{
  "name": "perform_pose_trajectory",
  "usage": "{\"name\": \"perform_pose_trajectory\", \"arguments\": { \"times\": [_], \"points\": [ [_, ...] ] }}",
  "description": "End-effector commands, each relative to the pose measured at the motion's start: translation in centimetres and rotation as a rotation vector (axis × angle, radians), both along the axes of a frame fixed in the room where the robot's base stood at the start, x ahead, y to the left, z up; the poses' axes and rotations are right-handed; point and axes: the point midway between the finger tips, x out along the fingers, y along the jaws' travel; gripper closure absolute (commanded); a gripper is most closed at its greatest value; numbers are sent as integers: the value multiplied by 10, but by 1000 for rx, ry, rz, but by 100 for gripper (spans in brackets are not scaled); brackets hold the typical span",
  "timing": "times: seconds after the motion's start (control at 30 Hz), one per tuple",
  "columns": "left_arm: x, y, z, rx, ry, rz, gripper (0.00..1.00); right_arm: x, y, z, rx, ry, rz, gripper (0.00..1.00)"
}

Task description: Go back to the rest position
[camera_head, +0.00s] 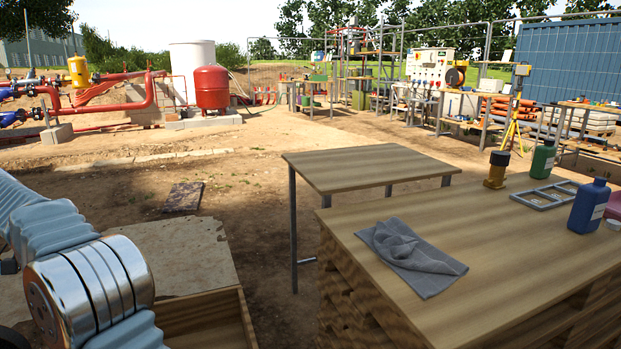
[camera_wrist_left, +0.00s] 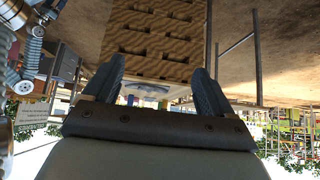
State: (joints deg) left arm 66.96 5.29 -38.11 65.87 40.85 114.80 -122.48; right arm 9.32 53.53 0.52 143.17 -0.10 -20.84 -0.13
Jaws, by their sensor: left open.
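My left gripper (camera_wrist_left: 158,76) shows in the left wrist view, its two dark fingers spread apart with nothing between them. That view is upside down, and the wooden stack (camera_wrist_left: 155,40) shows beyond the fingers. In the head view my left arm comes in at the lower left; its gripper is outside that picture. My right gripper shows in neither view.
A smaller table (camera_head: 365,166) stands behind. A wooden box (camera_head: 205,318) is beside my left arm.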

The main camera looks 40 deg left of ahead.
Motion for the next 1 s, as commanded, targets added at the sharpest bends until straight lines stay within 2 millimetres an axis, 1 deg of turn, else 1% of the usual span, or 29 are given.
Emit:
{"name": "perform_pose_trajectory", "arguments": {
  "times": [0.03, 0.17, 0.37, 0.47, 0.57, 0.6, 0.67, 0.77, 0.8, 0.87, 0.9, 0.97, 1.0],
  "points": [
    [5, 2, -8, -16, 6, 5, 15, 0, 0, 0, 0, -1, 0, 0],
    [14, 7, -22, -41, 28, 28, 15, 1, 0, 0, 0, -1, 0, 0],
    [34, 14, -52, -89, 69, 71, 15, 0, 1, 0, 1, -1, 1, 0],
    [49, 18, -75, -124, 105, 101, 15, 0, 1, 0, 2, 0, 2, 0],
    [68, 19, -103, -163, 149, 135, 15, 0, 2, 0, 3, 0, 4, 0],
    [76, 19, -116, -179, 171, 150, 15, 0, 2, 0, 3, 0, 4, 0],
    [90, 18, -137, -204, 205, 173, 15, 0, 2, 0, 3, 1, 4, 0],
    [119, 10, -180, -250, 282, 218, 15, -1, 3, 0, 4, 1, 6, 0],
    [132, 4, -202, -267, 321, 240, 15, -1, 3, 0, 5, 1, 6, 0],
    [155, -9, -236, -291, 388, 271, 15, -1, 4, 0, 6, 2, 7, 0],
    [170, -21, -261, -302, 436, 292, 15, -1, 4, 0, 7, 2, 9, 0],
    [192, -43, -296, -312, 507, 322, 15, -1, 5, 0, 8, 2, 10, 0],
    [205, -60, -319, -312, 551, 343, 15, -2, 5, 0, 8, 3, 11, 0]
  ]
}}
